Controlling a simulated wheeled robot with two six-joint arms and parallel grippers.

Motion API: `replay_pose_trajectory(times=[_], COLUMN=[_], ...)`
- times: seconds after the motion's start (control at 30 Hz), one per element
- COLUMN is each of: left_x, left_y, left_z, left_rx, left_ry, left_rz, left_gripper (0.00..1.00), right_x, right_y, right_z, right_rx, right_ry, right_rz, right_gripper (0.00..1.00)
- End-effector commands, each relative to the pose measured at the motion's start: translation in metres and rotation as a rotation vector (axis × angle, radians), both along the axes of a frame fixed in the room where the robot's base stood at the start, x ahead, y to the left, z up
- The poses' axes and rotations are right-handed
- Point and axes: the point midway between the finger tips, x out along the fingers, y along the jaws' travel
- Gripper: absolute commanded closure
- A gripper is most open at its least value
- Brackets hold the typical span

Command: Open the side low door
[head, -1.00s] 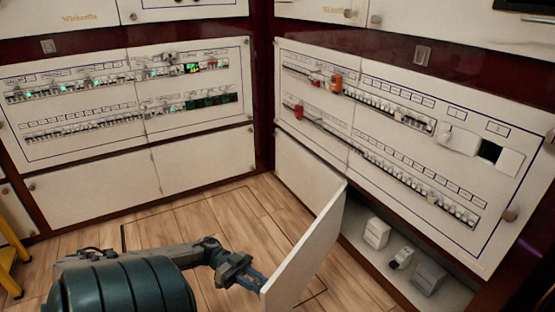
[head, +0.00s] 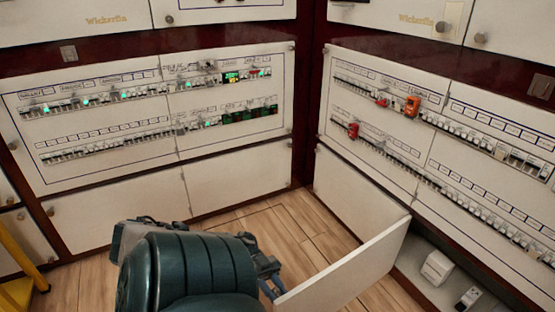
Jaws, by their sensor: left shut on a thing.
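The side low door (head: 350,265) is a white panel below the right-hand breaker panel. It stands swung out into the room, and its far edge joins the cabinet near the right. My left gripper (head: 275,290) is at the door's free edge, low in the view, and is shut on that edge. My forearm hides part of the gripper. Behind the door, the low compartment shows a white box (head: 437,267) and a smaller white device (head: 468,297). My right gripper is not in view.
Another closed low white door (head: 360,190) sits left of the open one. Breaker rows with red switches (head: 412,106) are above. The left cabinet (head: 240,180) is closed below. Wood floor (head: 290,225) is clear. A yellow frame (head: 16,270) stands at far left.

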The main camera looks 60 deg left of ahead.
Motion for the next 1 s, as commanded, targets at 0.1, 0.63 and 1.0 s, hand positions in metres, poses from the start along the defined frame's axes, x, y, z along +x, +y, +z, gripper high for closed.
replay_pose_trajectory(times=[0.1, 0.63, 1.0], left_x=[-0.003, -0.001, -0.003], left_y=[0.0, 0.0, 0.024], left_z=[-0.003, -0.002, -0.001], left_rx=[0.004, 0.003, 0.006], left_ry=[0.005, 0.004, 0.003], left_rz=[-0.003, -0.002, 0.0], left_gripper=[1.0, 0.53, 0.53], right_x=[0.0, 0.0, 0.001], right_y=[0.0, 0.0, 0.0], right_z=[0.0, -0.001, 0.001], right_rx=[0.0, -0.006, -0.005], right_ry=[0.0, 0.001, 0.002], right_rz=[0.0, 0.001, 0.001], right_gripper=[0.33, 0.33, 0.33])
